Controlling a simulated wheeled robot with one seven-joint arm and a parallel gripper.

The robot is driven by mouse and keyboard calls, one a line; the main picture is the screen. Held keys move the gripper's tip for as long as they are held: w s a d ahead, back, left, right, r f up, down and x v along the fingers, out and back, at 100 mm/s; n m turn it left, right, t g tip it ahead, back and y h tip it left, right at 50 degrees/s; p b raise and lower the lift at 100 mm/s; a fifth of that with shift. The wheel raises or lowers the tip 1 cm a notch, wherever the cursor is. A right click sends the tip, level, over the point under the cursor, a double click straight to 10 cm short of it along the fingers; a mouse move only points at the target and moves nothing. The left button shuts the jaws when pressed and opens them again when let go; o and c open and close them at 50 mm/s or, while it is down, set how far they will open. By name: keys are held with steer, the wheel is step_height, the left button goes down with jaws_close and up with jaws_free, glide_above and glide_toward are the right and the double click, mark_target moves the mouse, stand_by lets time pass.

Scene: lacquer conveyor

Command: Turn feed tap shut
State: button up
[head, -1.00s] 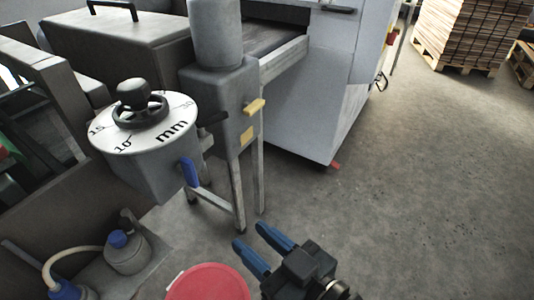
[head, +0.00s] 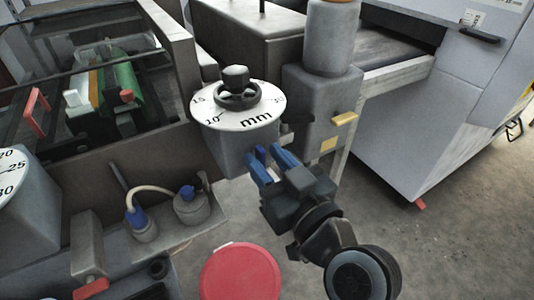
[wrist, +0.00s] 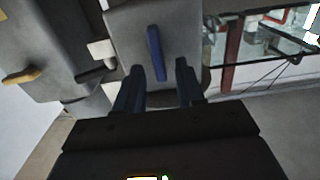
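A blue lever (wrist: 156,53) sits on the front of a grey housing (head: 232,150) topped by a white millimetre dial. No label shows whether it is the feed tap. In the wrist view it runs nearly upright in the picture. My gripper (head: 263,153) is in front of that housing. It also shows in the wrist view (wrist: 159,68), open, its blue fingers on either side of the lever's lower end. I cannot tell whether a finger touches it. In the head view the fingers largely cover the lever. A yellow lever (head: 344,119) is on the grey box to the right.
A black handwheel (head: 237,95) stands on the dial. Capped bottles (head: 190,207) with a hose stand on a ledge at lower left. A red round lid (head: 240,272) is below my gripper. Red levers (head: 91,289) are at left. Open floor (head: 450,220) lies to the right.

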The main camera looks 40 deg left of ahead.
steer(key=shift+w+a, duration=0.2)
steer(key=shift+a, duration=0.2)
steer(key=shift+c, duration=0.3)
jaws_close()
